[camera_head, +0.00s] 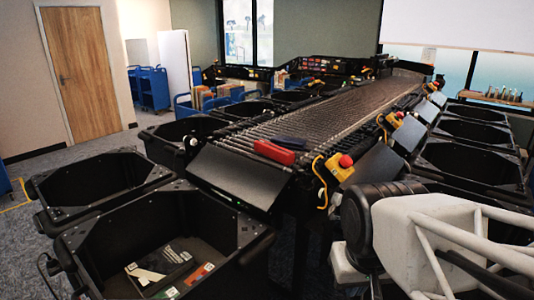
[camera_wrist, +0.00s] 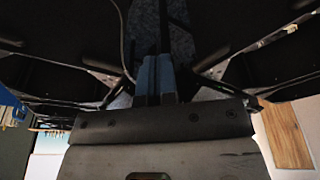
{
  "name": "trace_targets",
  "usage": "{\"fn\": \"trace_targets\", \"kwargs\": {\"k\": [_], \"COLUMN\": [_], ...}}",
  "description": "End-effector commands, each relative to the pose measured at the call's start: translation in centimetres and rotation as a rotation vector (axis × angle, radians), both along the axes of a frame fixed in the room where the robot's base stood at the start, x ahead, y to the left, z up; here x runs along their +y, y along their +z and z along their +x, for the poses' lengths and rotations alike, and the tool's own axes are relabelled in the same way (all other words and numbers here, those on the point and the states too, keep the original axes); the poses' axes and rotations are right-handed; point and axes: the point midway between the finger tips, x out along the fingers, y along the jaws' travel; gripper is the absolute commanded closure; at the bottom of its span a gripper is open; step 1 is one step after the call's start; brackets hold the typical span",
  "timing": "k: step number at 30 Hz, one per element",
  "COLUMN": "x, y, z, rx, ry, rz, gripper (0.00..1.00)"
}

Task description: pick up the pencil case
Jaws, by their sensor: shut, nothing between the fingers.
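A red, long, low item (camera_head: 275,152) lies on the near end of the roller conveyor (camera_head: 325,112), just above the sloping black end plate. A dark, flat item (camera_head: 292,142) lies right behind it. I cannot tell for sure which of the two is the pencil case. My gripper (camera_wrist: 153,78) shows in the wrist view with its fingers together and nothing between them. It is not clearly seen in the head view, where my white and black arm fills the lower right. Neither item can be made out in the wrist view.
A black bin (camera_head: 95,240) at the front left holds several small boxes and books (camera_head: 170,262). More black bins line both sides, such as one at the right (camera_head: 470,160). Yellow boxes with red buttons (camera_head: 340,166) stand along the conveyor's right edge.

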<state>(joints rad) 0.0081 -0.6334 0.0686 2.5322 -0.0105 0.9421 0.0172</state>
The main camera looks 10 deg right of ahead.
Motion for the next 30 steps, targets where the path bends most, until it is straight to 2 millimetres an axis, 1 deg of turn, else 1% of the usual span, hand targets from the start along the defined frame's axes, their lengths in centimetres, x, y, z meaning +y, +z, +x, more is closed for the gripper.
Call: {"fn": "trace_targets", "kwargs": {"k": [5,6,11,21,22,30], "x": [0.00,0.00,0.00,0.00,0.00,0.00], "y": [0.00,0.00,0.00,0.00,0.00,0.03], "z": [0.00,0.00,0.00,0.00,0.00,0.04], "rx": [0.000,0.000,0.000,0.000,0.000,0.000], "ry": [0.000,0.000,0.000,0.000,0.000,0.000], "rz": [0.000,0.000,0.000,0.000,0.000,0.000], "gripper": [1.00,0.97,0.72,0.20,0.19,0.19]}}
